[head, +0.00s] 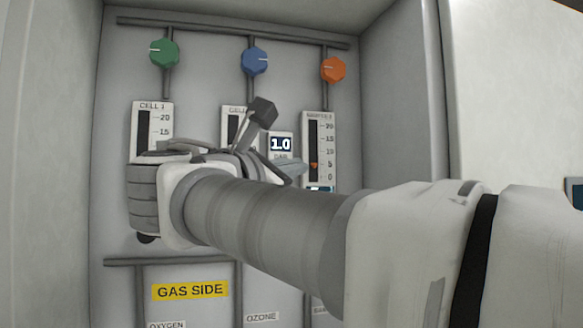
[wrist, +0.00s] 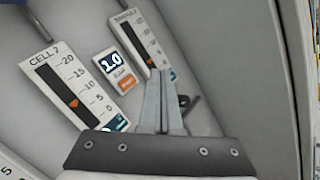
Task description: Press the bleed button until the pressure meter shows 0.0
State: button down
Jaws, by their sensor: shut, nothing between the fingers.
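The pressure meter (head: 281,144) on the panel reads 1.0 with a BAR label. It also shows 1.0 in the wrist view (wrist: 111,63). Just below it in the wrist view is a small orange button (wrist: 126,84), which seems to be the bleed button; its label is too small to read. In the head view my arm and gripper hide the button. My gripper (wrist: 160,76) is shut and empty, its fingertips to the right of the orange button in the wrist view. I cannot tell how far the tips are from the panel.
The CELL 2 gauge (wrist: 72,93) is left of the meter, and another gauge (head: 319,140) is right of it. Green (head: 164,53), blue (head: 254,60) and orange (head: 333,69) knobs sit above on pipes. A yellow GAS SIDE label (head: 190,290) is below. Cabinet walls flank the panel.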

jog(key=w+a+p, duration=0.2)
jog(key=w+p, duration=0.1)
jog(key=w, duration=0.4)
jog(key=shift+w+a, duration=0.15)
jog(key=shift+w, duration=0.2)
jog(key=shift+w, duration=0.1)
dwell(1.7)
jog(key=shift+w+a+p, duration=0.1)
jog(key=shift+w+p, duration=0.2)
jog(key=shift+w+a, duration=0.1)
jog(key=shift+w, duration=0.25)
dwell(0.6)
dwell(0.3)
jog(key=shift+s+d, duration=0.2)
jog(key=shift+s, duration=0.55)
jog(key=shift+s+b, duration=0.1)
jog(key=shift+b, duration=0.2)
